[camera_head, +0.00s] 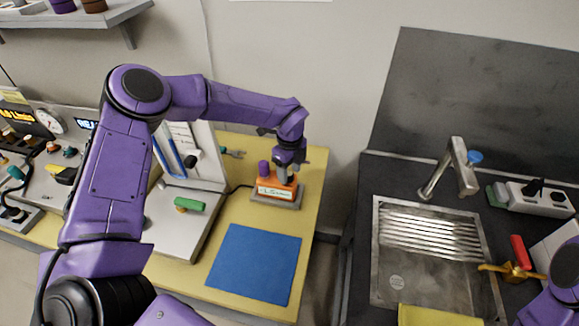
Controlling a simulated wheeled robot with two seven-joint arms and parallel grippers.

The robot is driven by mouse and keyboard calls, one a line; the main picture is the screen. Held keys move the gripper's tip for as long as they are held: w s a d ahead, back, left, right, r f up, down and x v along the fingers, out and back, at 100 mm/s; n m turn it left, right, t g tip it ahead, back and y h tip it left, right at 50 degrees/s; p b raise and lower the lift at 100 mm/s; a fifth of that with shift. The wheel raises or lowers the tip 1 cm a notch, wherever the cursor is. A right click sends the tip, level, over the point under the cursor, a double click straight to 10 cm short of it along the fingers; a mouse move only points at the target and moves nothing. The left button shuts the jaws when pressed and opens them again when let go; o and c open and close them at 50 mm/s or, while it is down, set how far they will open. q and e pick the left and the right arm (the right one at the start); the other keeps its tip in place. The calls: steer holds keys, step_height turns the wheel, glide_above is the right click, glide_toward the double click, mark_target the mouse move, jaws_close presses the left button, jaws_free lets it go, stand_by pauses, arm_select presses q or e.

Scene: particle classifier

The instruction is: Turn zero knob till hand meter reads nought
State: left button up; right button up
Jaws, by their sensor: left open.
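A small orange device (274,188) with a white label stands on a grey base on the yellow table. It may be the hand meter, but no reading can be made out. A purple upright part (264,168) stands at its left side; I cannot tell if this is the zero knob. My left gripper (283,176) is open and points down at the top of the device, just right of the purple part. The gripper hides part of the device's top, and contact cannot be told. My right gripper is out of view; only part of that arm shows at lower right.
A blue mat (254,264) lies in front of the device. A sink (425,256) with a tap (462,165) is at right, past a gap.

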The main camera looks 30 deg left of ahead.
arm_select(q)
steer(key=shift+f, duration=0.15)
steer(key=shift+s, duration=0.3)
steer(key=shift+w, duration=0.1)
jaws_close()
